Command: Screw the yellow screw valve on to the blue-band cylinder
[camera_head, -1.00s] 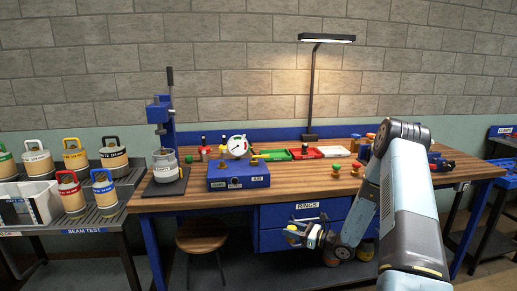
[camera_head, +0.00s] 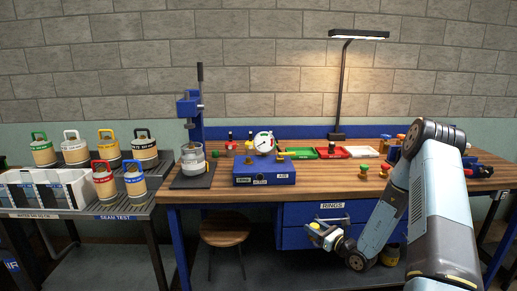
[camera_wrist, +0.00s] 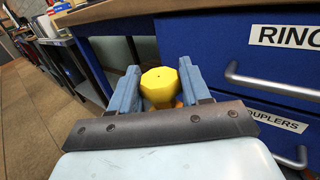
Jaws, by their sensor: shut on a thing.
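My gripper (camera_head: 322,233) is shut on the yellow screw valve (camera_wrist: 160,82), whose faceted yellow top shows between the two fingers in the wrist view. In the head view the valve is a small yellow spot (camera_head: 314,226) at the gripper's end. The gripper is in front of the workbench, below its top, near the blue drawers. The blue-band cylinder (camera_head: 135,184) stands upright with a blue handle on the left rack, at its front right corner. The gripper is far to the right of it.
The wooden workbench (camera_head: 330,183) carries a blue gauge box (camera_head: 264,178) and a blue press (camera_head: 190,115). A stool (camera_head: 225,232) stands under the bench. Several other banded cylinders and a white bin (camera_head: 45,190) share the left rack (camera_head: 112,208). Drawer handles (camera_wrist: 275,85) are close to the gripper.

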